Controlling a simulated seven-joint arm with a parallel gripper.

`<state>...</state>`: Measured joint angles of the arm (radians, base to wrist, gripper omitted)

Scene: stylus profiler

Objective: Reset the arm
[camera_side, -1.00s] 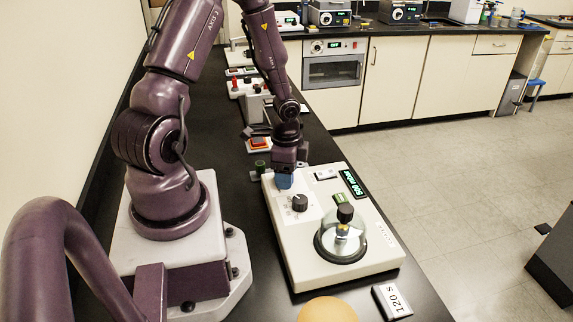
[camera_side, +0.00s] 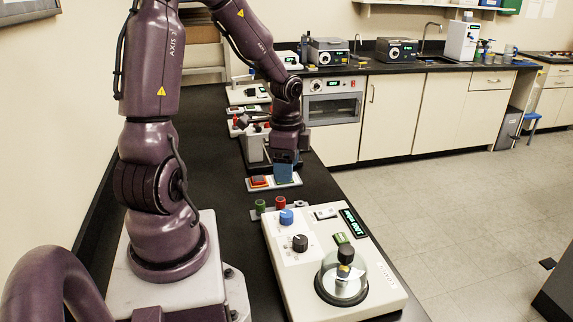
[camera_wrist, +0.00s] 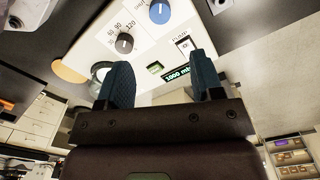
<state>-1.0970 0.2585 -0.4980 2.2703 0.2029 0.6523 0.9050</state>
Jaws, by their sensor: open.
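My gripper (camera_side: 284,173) is raised behind the cream instrument box (camera_side: 285,262), with its blue fingers apart and empty. In the wrist view my gripper (camera_wrist: 160,70) has its two fingers spread, with the tilted box beyond them. The box carries a blue knob (camera_side: 286,217), a black dial (camera_side: 300,243) and a clear dome (camera_side: 343,281) with a black top knob. Its display (camera_side: 354,222) appears to read 1000 mbar. The blue knob (camera_wrist: 160,12) and dial (camera_wrist: 124,42) also show in the wrist view. My gripper is apart from the box.
A small unit with red and orange tops (camera_side: 259,182) lies near my gripper. More devices line the black bench behind. The floor at right is open.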

